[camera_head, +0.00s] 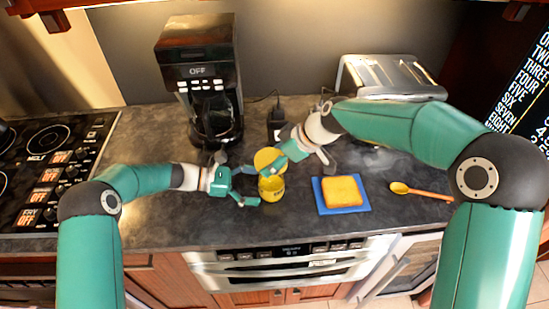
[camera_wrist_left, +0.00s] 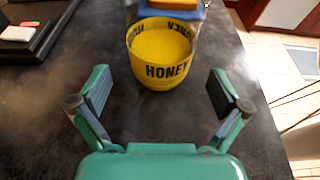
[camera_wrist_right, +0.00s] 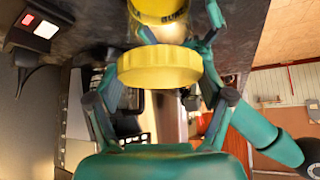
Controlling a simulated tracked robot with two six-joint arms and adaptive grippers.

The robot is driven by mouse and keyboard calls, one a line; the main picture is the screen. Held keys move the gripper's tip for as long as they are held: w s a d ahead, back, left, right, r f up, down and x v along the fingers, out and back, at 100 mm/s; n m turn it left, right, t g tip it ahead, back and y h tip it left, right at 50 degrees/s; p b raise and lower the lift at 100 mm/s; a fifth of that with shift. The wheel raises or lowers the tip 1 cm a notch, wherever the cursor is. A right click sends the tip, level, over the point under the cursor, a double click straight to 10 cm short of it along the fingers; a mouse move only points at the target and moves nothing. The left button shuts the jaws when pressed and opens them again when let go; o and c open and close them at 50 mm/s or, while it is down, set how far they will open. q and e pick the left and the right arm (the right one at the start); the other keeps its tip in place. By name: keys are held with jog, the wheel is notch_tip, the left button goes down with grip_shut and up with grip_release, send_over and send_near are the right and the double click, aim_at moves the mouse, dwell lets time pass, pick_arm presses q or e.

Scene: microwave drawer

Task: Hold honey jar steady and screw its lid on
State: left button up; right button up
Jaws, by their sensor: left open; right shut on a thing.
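The yellow honey jar (camera_head: 271,189) stands upright and open-topped on the dark counter. In the left wrist view the jar (camera_wrist_left: 165,70), marked HONEY, lies ahead of my left gripper. My left gripper (camera_head: 249,186) is open at the jar's left, its fingers (camera_wrist_left: 162,98) spread wider than the jar and not closed on it. My right gripper (camera_head: 267,166) is shut on the yellow lid (camera_head: 265,156), just behind the jar in the head view. The lid (camera_wrist_right: 160,68) sits between the fingers in the right wrist view, apart from the jar (camera_wrist_right: 160,10).
A coffee maker (camera_head: 208,115) stands behind at the left, a toaster (camera_head: 390,75) behind at the right. Bread (camera_head: 342,191) lies on a blue board (camera_head: 323,205) right of the jar, with a yellow spoon (camera_head: 425,192) beyond. The stovetop (camera_head: 50,150) is far left.

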aim_at(267, 186)
pick_arm(q)
jog(key=shift+x, duration=1.8)
jog(key=c, duration=0.9)
jog(key=shift+o, duration=0.2)
